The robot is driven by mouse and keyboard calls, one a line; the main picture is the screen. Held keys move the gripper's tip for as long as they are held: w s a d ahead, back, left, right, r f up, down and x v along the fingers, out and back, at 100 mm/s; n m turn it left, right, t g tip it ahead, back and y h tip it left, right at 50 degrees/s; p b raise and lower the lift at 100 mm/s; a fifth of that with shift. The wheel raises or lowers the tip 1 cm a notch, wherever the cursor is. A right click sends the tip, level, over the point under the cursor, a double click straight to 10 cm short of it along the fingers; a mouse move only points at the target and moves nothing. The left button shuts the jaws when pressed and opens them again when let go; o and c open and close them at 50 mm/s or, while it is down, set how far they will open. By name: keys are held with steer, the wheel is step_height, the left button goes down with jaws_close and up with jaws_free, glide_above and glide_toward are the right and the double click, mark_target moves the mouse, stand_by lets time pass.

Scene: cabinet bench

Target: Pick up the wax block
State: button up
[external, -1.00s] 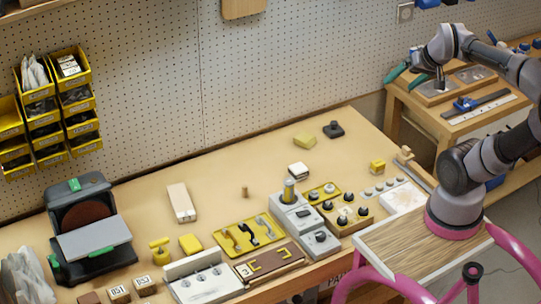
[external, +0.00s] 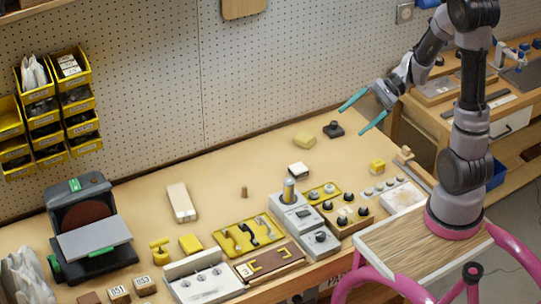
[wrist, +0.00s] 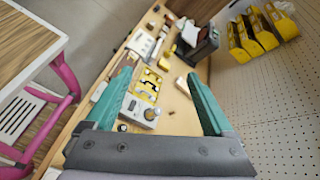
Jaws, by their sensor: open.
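A pale yellow block (external: 304,140), which looks like the wax block, lies flat at the back of the bench, near the pegboard. My gripper (external: 357,116) is open and empty, its teal fingers spread wide. It hangs in the air above and to the right of the block, apart from it. In the wrist view the open fingers (wrist: 160,68) frame the bench from above. I cannot make out the pale yellow block in that view.
A dark small object (external: 333,130) sits just right of the pale block. A black-and-white block (external: 299,170) lies in front of it. Another yellow block (external: 190,243), yellow tray (external: 222,238) and grey device (external: 303,215) stand forward. The bench (external: 245,160) left of the block is clear.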

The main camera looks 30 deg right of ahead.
steer(key=w+d+f+m+t, duration=0.4)
steer(key=w+f+m+t, duration=0.2)
steer(key=w+m, duration=0.1)
steer(key=w+d+f+m+t, duration=0.4)
steer(key=w+f+m+t, duration=0.1)
steer(key=w+f+m, duration=0.25)
steer(key=m+t+h, duration=0.2)
steer(key=m+h, duration=0.8)
steer(key=h, duration=0.3)
glide_toward(375, 162)
steer(key=shift+w+d+f, duration=0.3)
steer(key=shift+w+f, duration=0.3)
steer(key=shift+w, duration=0.1)
steer(key=shift+d+f, duration=0.15)
steer(key=shift+f, duration=0.1)
steer(key=x, duration=1)
steer(key=shift+w+r, duration=0.2)
steer(key=shift+w, duration=0.15)
steer(key=shift+c, duration=0.3)
